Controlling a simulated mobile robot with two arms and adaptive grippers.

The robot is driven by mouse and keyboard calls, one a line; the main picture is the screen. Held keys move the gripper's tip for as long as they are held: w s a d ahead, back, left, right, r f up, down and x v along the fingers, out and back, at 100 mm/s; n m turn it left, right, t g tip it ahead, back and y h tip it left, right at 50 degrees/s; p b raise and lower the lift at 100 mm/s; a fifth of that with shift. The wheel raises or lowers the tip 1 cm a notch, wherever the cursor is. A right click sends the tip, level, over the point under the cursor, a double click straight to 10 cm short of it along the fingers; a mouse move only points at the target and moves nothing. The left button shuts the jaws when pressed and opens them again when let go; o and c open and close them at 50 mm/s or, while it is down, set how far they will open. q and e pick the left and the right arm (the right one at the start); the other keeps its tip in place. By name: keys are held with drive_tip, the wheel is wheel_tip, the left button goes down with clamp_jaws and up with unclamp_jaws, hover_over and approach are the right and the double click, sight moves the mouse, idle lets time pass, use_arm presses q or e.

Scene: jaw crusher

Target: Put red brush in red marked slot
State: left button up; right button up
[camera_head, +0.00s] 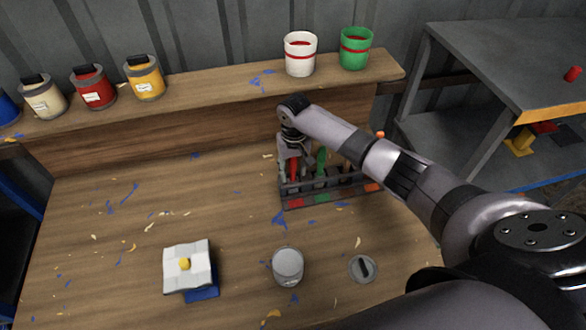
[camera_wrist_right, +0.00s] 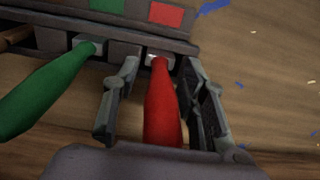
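The red brush (camera_head: 294,170) stands handle-up at the left end of a dark rack (camera_head: 345,194). In the right wrist view the red brush (camera_wrist_right: 162,110) has its metal end in the slot in line with the red mark (camera_wrist_right: 166,14). My right gripper (camera_wrist_right: 159,66) is around the brush, fingers on either side with a visible gap on the left. The fingers look open. In the head view the right gripper (camera_head: 293,160) is over the rack's left end, above its red mark (camera_head: 296,203). My left gripper is not in view.
A green brush (camera_wrist_right: 45,90) stands in the neighbouring slot, close to the left finger. A grey can (camera_head: 288,266), a round lid (camera_head: 362,268) and a white cloth (camera_head: 188,267) lie in front. Paint tins and two buckets (camera_head: 300,53) line the back shelf. The table's left is mostly clear.

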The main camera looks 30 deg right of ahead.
wheel_tip(320, 180, up, 12)
drive_tip(key=b, duration=0.3)
drive_tip(key=shift+d+r, duration=0.1)
drive_tip(key=shift+r, duration=0.1)
drive_tip(key=shift+f, duration=0.1)
idle(0.5)
